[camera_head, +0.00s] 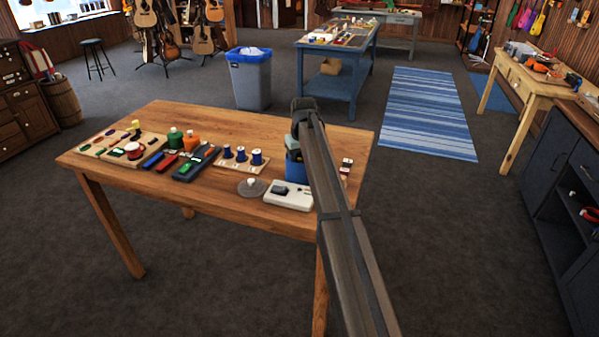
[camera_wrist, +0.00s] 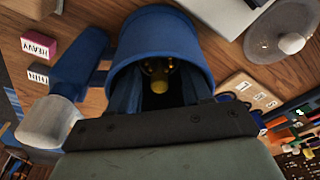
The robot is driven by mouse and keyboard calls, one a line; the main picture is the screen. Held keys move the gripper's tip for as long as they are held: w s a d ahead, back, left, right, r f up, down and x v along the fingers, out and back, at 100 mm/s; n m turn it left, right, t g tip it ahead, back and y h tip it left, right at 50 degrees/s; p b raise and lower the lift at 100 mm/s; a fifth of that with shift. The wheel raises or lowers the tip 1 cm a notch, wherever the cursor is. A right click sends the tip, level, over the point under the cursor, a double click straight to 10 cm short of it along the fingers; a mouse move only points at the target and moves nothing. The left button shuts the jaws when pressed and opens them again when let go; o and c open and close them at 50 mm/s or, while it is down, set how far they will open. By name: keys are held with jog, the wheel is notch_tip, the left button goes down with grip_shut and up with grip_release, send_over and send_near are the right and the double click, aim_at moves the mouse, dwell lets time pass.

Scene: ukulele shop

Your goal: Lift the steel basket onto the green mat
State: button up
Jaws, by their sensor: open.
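I cannot make out a steel basket or a green mat in either view. My gripper (camera_head: 303,122) is above the right end of the wooden table, pointing down, its fingertips hidden in the head view. In the wrist view my gripper (camera_wrist: 160,82) is open, with dark fingers at either side of the gap. Just beyond them is a round blue container (camera_wrist: 165,27), with small brass-coloured parts showing inside. The blue container also shows partly behind my arm in the head view (camera_head: 294,171). Whether the fingers touch it I cannot tell.
The wooden table (camera_head: 225,119) holds a white device (camera_head: 290,196), a grey disc (camera_head: 252,187), blue spools (camera_head: 241,154), and green and orange bottles. A pink box (camera_wrist: 39,45) lies near the container. The table's back middle is clear. A blue bench (camera_head: 325,85) stands behind.

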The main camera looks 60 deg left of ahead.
grip_shut()
dwell(0.5)
jog(key=shift+r, duration=0.45)
notch_tip(320, 180, up, 6)
jog(key=shift+r, duration=0.25)
jog(key=w+d, duration=0.3)
jog(key=d, duration=1.5)
jog(key=shift+n, duration=0.3)
jog(key=shift+s+a+f, duration=0.15)
jog(key=shift+f, duration=2.15)
jog(key=shift+s+a+f, duration=0.1)
jog(key=shift+a+f, duration=0.05)
jog(key=shift+f, duration=2.1)
